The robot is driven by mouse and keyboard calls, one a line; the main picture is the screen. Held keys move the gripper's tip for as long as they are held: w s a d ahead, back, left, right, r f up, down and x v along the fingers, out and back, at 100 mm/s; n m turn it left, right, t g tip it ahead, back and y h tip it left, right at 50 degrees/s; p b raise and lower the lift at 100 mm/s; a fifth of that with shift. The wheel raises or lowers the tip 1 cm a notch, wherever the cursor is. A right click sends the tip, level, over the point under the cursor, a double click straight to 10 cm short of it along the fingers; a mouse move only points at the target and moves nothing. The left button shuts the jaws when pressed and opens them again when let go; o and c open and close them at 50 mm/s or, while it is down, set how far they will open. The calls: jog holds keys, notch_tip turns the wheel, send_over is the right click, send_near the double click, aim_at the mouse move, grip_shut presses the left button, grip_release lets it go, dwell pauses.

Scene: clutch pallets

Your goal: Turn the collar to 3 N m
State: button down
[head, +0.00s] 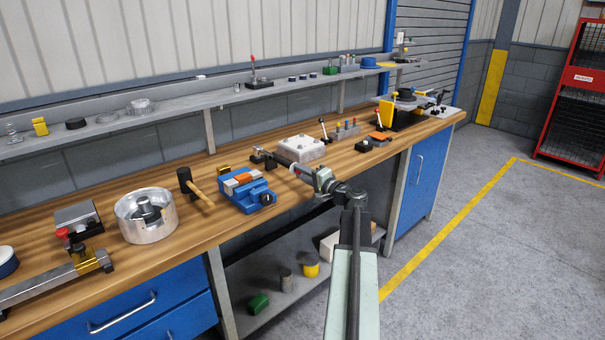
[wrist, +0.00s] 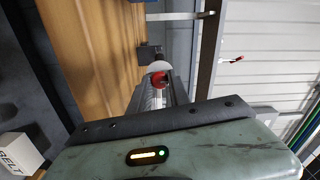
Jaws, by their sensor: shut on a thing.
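My gripper (head: 302,171) is over the bench's front edge in the head view, reaching left towards a small dark stand (head: 258,156). In the wrist view my gripper (wrist: 158,92) is shut around a small round red part (wrist: 157,80), which I take to be the collar. A pale round disc (wrist: 158,67) shows just beyond it, then a dark block (wrist: 147,50). The fingers hide much of the held part. No scale or number can be read on it, so its setting cannot be told.
A blue vise (head: 250,196) stands left of my gripper, with a mallet (head: 192,186) and a metal bowl (head: 146,216) further left. A whitish box (head: 300,148) sits close behind my gripper. A shelf (head: 190,105) runs along the wall. The floor (head: 470,260) at right is clear.

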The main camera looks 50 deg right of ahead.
dwell(0.3)
jog(key=c, duration=1.2)
grip_release()
jog(key=shift+s, duration=0.15)
jog(key=s, duration=0.7)
jog(key=shift+s+a, duration=0.25)
jog(key=shift+s, duration=0.05)
